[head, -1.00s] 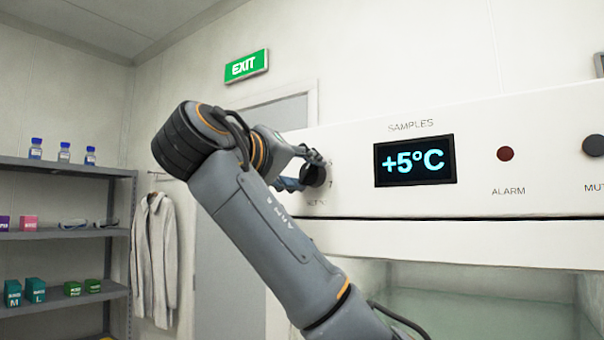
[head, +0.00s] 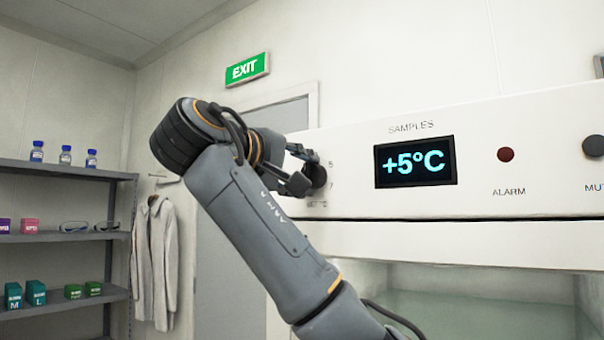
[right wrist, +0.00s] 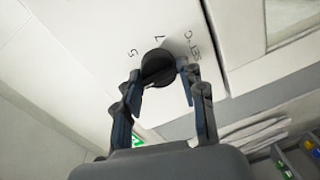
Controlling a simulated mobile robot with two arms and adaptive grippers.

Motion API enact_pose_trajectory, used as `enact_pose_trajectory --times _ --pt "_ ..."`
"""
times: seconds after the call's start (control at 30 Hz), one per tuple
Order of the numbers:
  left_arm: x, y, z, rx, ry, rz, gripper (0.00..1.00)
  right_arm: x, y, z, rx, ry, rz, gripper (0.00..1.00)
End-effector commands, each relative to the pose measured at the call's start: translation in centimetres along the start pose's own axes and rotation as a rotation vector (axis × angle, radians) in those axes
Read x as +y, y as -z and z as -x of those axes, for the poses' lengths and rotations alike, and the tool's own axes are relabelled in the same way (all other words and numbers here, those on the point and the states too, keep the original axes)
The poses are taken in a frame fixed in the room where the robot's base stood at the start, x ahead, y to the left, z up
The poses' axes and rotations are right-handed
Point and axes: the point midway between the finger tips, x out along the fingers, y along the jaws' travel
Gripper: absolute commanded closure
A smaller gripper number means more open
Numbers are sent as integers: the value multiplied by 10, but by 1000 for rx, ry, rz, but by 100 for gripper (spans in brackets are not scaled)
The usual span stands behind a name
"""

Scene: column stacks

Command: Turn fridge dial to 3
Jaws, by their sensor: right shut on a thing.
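The fridge dial (head: 316,176) is a dark round knob at the left end of the white fridge panel (head: 470,140). Marks 5 and 7 show beside it in the head view; the 3 is not visible. My right gripper (head: 303,170) is at the dial, shut on it. In the right wrist view, the fingers of my right gripper (right wrist: 160,82) stand on either side of the dial (right wrist: 158,66), with 5, 7 and part of the "SET" lettering around it. The dial's pointer cannot be made out. The display (head: 415,161) reads +5°C. My left gripper is not in view.
A round red alarm light (head: 506,154) and a dark mute knob (head: 594,146) are on the panel to the right. Shelves (head: 60,235) with bottles and boxes stand at the far left, next to a hanging white coat (head: 155,262).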

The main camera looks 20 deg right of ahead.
Motion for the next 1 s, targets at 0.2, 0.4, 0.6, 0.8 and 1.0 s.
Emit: enact_pose_trajectory --times 0.2,0.4,0.6,0.8,1.0 --pt "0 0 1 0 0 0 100 4 0 0 2 -9 6 91" --pt "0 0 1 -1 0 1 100 5 0 0 2 -9 5 91" --pt "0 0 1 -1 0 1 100 4 0 0 1 -7 6 38" --pt "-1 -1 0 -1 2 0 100 2 0 0 1 -5 7 38" --pt "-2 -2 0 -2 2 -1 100 2 0 16 3 -5 7 38"
